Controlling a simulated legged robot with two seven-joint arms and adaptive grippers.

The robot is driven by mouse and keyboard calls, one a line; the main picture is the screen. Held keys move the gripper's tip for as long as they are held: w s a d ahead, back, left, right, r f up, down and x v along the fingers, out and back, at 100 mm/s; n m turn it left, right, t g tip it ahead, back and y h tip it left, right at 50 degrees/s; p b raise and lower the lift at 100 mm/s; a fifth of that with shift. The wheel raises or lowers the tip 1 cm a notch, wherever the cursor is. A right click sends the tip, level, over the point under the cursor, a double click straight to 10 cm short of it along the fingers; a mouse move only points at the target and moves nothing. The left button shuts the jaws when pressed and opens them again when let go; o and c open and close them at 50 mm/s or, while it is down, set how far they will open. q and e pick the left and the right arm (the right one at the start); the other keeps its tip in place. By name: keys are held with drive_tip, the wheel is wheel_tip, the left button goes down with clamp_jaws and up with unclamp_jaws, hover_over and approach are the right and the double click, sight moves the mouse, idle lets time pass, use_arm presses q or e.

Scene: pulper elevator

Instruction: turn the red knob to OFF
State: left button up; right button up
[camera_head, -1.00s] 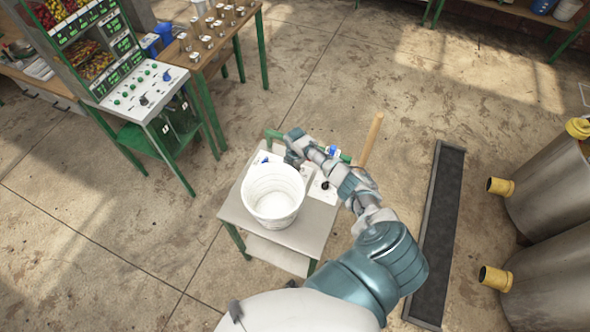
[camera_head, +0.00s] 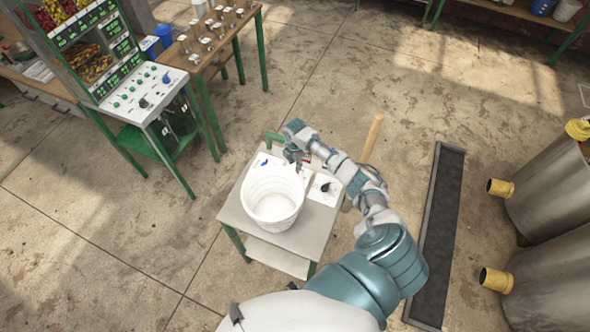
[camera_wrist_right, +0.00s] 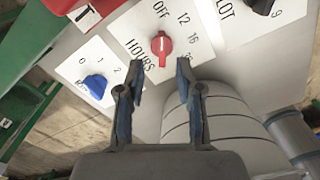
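The red knob (camera_wrist_right: 162,45) sits on a white panel in the right wrist view, beside the word HOURS, with OFF above it and 12, 16 and more numbers to its right. I cannot tell exactly which mark it points at. My right gripper (camera_wrist_right: 159,66) is open, its blue-padded fingers apart, and the knob shows between and just beyond the tips. No contact is clear. In the head view my right gripper (camera_head: 296,157) is over the back of the small table (camera_head: 318,222), behind the bucket; the knob is not clearly visible there. My left gripper is out of view.
A white bucket (camera_head: 272,197) stands on the table, close under my right gripper. A blue knob (camera_wrist_right: 95,85) lies left of the red one, and a black knob (camera_wrist_right: 262,5) lies right. A red block (camera_wrist_right: 72,4) is at upper left. A wooden handle (camera_head: 373,138) rises behind the table.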

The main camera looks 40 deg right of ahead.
wheel_tip(320, 180, up, 6)
idle(0.7)
